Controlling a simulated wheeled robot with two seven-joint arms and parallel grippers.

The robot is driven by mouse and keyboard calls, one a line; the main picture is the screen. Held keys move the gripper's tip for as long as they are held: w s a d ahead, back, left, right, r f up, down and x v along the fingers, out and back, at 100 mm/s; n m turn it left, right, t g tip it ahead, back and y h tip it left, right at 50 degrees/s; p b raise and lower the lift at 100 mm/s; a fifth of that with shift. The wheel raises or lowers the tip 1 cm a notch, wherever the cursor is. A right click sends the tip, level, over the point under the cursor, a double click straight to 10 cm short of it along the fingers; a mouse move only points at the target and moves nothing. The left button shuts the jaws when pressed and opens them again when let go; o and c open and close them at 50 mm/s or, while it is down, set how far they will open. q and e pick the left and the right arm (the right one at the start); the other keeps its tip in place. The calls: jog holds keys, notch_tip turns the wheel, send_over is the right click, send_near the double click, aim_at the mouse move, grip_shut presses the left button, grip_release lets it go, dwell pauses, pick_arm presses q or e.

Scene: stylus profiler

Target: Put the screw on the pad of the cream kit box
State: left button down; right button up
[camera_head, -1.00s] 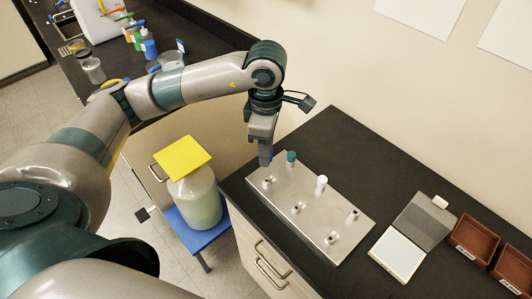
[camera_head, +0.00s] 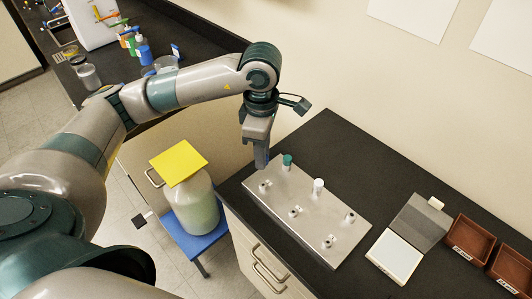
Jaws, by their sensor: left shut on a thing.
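My left gripper (camera_head: 262,167) points down just above the far left end of a metal plate (camera_head: 300,230). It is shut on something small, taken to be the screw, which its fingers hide. The cream kit box (camera_head: 376,263) lies open on the black bench to the right of the plate. Its pale pad (camera_head: 397,254) is bare, and its grey-lined lid (camera_head: 420,221) is folded back towards the wall. My right gripper is not in view.
The plate carries several short upright pieces, including a green-topped one (camera_head: 287,161) close to my left gripper and a white-topped one (camera_head: 318,186). Two brown trays (camera_head: 468,242) stand right of the kit box. Black bench (camera_head: 345,150) behind the plate is clear.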

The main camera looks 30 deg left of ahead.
pick_arm(q)
jog(key=m, duration=0.2)
jog(key=f+m+b, duration=0.1)
jog(key=m, duration=0.1)
jog(key=d+m+b, duration=0.1)
jog(key=shift+s+f+m, duration=0.25)
jog(key=shift+s+m, duration=0.1)
jog(key=shift+m, duration=0.05)
jog(key=f+m+b, duration=0.1)
jog(key=m, duration=0.4)
jog(key=s+d+f+m+b, duration=0.1)
jog(key=m, duration=0.4)
jog(key=s+d+f+m+b, duration=0.1)
jog(key=m+b, duration=0.1)
jog(key=m, duration=0.2)
jog(key=shift+s+f+m, duration=0.1)
jog(key=shift+s+m, duration=0.05)
jog(key=shift+m, duration=0.25)
jog(key=shift+d, duration=0.2)
